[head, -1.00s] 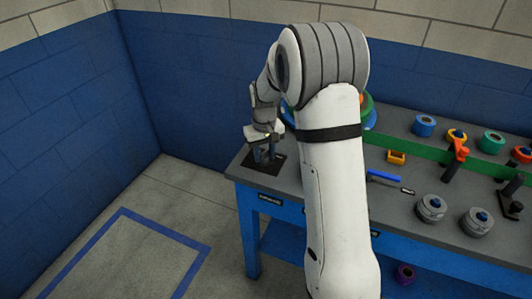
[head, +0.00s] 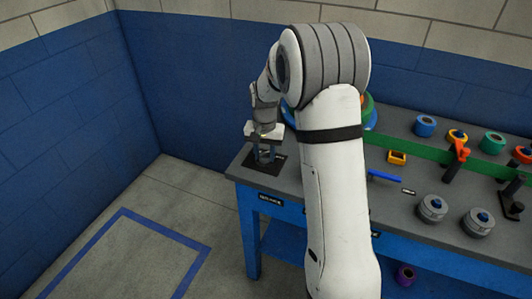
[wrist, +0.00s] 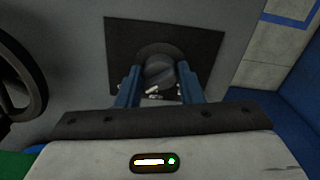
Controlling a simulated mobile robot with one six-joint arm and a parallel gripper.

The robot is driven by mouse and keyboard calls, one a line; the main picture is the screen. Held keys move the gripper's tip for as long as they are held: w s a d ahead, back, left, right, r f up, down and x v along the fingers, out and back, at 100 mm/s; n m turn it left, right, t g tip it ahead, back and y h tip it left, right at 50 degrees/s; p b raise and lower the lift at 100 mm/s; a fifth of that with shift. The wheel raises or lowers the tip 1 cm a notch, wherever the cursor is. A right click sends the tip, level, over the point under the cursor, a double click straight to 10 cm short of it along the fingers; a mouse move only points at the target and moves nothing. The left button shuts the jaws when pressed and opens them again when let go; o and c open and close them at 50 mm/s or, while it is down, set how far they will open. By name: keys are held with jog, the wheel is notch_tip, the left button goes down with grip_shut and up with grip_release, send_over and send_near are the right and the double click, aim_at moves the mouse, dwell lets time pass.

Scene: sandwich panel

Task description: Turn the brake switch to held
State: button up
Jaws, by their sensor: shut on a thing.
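The brake switch (wrist: 160,72) is a dark round knob on a black square plate (wrist: 122,40), seen in the wrist view. In the head view the black plate (head: 249,163) lies at the left end of the grey bench, and my gripper mostly hides the knob. My gripper (wrist: 158,80) is over the plate, its two blue fingers on either side of the knob and shut on it. It also shows in the head view (head: 265,157). Small white marks by the knob are too blurred to read.
The bench (head: 285,190) has a "BRAKE" label on its front edge. A dark ring (wrist: 20,85) is at the wrist view's left edge.

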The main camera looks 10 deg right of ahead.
aim_at(264, 153)
dwell(0.3)
jog(key=o, duration=1)
jog(key=shift+c, duration=0.2)
jog(key=shift+r, duration=0.1)
notch_tip(264, 153, up, 7)
jog(key=shift+r, duration=0.3)
